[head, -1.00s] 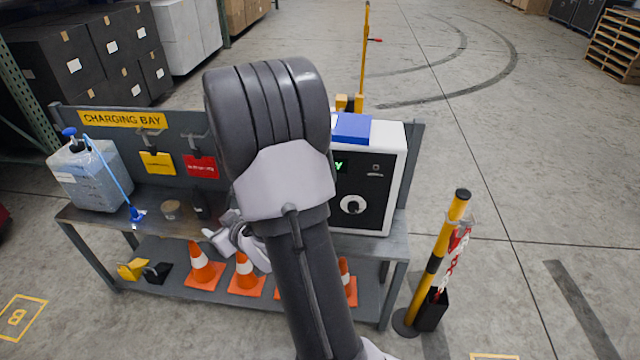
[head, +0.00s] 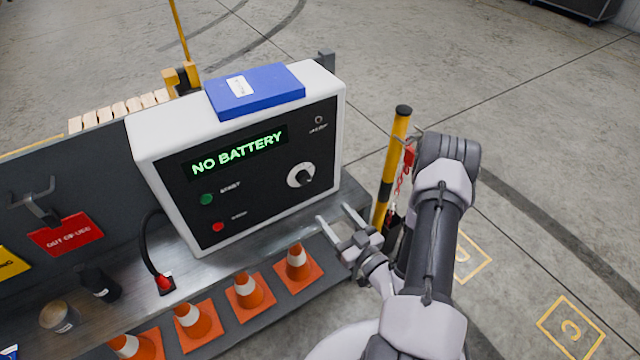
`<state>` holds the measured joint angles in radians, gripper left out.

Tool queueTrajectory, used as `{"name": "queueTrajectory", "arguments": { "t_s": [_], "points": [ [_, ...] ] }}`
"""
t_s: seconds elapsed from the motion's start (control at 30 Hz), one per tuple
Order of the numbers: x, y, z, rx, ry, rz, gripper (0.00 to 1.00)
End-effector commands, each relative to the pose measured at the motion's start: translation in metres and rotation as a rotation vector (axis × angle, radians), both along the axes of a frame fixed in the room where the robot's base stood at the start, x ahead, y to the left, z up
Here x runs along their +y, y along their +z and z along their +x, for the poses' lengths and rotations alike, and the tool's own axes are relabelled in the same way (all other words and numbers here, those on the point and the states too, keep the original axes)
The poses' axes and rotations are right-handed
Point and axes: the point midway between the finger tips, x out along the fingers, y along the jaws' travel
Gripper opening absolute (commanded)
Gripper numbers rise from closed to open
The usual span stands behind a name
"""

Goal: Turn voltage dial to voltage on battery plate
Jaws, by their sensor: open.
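The voltage dial (head: 301,175) is a white round knob with a dark centre grip on the black front of the white charger (head: 240,150). The charger's green display (head: 238,152) reads "NO BATTERY". My gripper (head: 334,225) is open and empty, below and to the right of the dial and apart from it, in front of the bench. No battery plate can be made out in view. The dial's scale markings are too small to read.
A blue box (head: 255,92) lies on the charger. Green and red buttons (head: 207,199) sit left of the dial. A red-tipped cable (head: 165,284) rests on the bench (head: 235,243). Orange cones (head: 249,290) stand on the lower shelf. A yellow-black post (head: 391,165) stands behind my arm.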

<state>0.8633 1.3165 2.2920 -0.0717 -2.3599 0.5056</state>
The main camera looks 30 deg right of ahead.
Motion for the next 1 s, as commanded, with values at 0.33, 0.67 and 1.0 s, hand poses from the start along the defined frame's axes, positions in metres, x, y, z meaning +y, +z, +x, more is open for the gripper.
{"name": "queueTrajectory", "arguments": {
  "t_s": [0.33,0.67,1.0],
  "points": [
    [0.004,-0.003,0.103,-0.002,0.003,-0.001,0.6],
    [0.005,0.0,0.141,0.001,0.0,0.0,0.6],
    [0.005,0.0,0.142,0.002,-0.001,0.0,0.38]
  ]
}}
